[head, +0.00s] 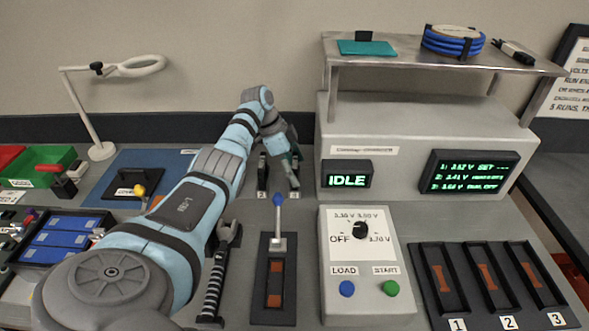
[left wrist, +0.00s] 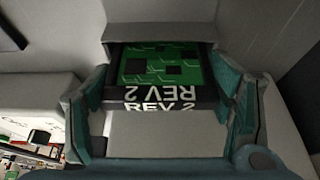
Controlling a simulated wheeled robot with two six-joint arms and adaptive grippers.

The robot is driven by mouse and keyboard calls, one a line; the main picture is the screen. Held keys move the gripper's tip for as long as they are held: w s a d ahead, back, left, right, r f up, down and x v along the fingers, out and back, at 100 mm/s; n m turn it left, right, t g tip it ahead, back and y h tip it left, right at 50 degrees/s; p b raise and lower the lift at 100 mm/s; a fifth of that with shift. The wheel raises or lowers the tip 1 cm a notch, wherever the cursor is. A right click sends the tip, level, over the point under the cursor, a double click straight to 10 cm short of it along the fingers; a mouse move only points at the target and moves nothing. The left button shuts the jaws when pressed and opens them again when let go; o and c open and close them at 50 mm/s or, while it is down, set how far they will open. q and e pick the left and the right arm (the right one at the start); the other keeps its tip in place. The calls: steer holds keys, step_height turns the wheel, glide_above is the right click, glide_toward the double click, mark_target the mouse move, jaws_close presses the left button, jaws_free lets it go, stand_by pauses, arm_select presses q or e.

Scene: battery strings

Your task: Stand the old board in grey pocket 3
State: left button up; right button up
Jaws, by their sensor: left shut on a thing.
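My left gripper (head: 285,162) is at the back middle of the bench in the head view, pointing down, just left of the grey test station. In the left wrist view the gripper (left wrist: 162,125) is shut on a green circuit board (left wrist: 160,65), whose dark edge reads "REV 2". In the head view the arm and gripper mostly hide the board. The grey pockets (head: 262,180) stand below and around the gripper, with small number labels at their front. Whether the board is inside a pocket or above it cannot be told. My right gripper is not in view.
The test station (head: 420,140) with an IDLE display and a shelf stands close right of the gripper. A blue-knobbed lever (head: 278,215) stands in front of the pockets. The dial box (head: 368,260) and numbered black trays (head: 490,285) fill the right front.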

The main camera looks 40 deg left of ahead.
arm_select(q)
steer(key=o, duration=1.2)
steer(key=shift+r, duration=0.25)
steer(key=p+v, duration=0.1)
steer(key=v, duration=1)
steer(key=shift+s+a+r, duration=0.1)
steer(key=shift+r, duration=0.25)
